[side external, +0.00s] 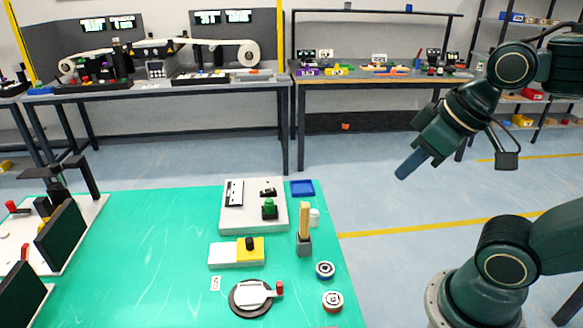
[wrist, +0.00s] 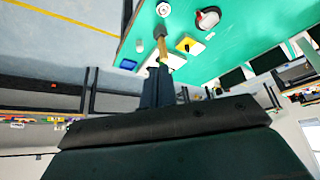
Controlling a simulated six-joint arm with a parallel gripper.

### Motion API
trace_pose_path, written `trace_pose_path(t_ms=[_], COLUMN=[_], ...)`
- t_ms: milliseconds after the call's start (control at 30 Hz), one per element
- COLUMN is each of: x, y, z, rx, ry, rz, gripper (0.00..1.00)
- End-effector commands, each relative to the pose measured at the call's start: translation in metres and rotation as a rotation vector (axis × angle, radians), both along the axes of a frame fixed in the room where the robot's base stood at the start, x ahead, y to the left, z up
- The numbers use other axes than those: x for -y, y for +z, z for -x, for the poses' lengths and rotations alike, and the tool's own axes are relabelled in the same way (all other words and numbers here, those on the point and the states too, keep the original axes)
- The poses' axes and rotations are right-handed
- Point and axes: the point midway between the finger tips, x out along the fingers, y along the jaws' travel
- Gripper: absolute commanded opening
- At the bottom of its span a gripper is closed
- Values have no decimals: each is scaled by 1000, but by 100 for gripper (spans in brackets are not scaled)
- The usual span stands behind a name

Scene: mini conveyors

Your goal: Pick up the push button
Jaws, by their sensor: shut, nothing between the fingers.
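A white-and-yellow block (side external: 224,255) with a black knob (side external: 249,243) lies on the green table. A green button-like part (side external: 269,208) stands on a white board (side external: 234,220) behind it. I cannot tell for certain which of these is the push button. The yellow block also shows in the wrist view (wrist: 187,43), beyond my fingers. My gripper (side external: 404,172) is in the air to the right of the table, well away from both parts. Its blue fingers are together, with nothing between them; they also show in the wrist view (wrist: 159,72).
A wooden stick (side external: 305,220) stands upright in a grey block near the table's right edge. Around it are a blue tray (side external: 302,188), two round discs (side external: 325,270) and a black round base (side external: 242,311). Dark panels (side external: 61,236) stand at left. The table's middle-left is clear.

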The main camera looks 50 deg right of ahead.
Motion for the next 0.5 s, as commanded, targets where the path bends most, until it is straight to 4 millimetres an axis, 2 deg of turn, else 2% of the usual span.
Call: trace_pose_path(t_ms=[433,500], x=[0,0], y=[0,0], z=[0,0], rx=[0,0], ry=[0,0], rz=[0,0], gripper=[0,14])
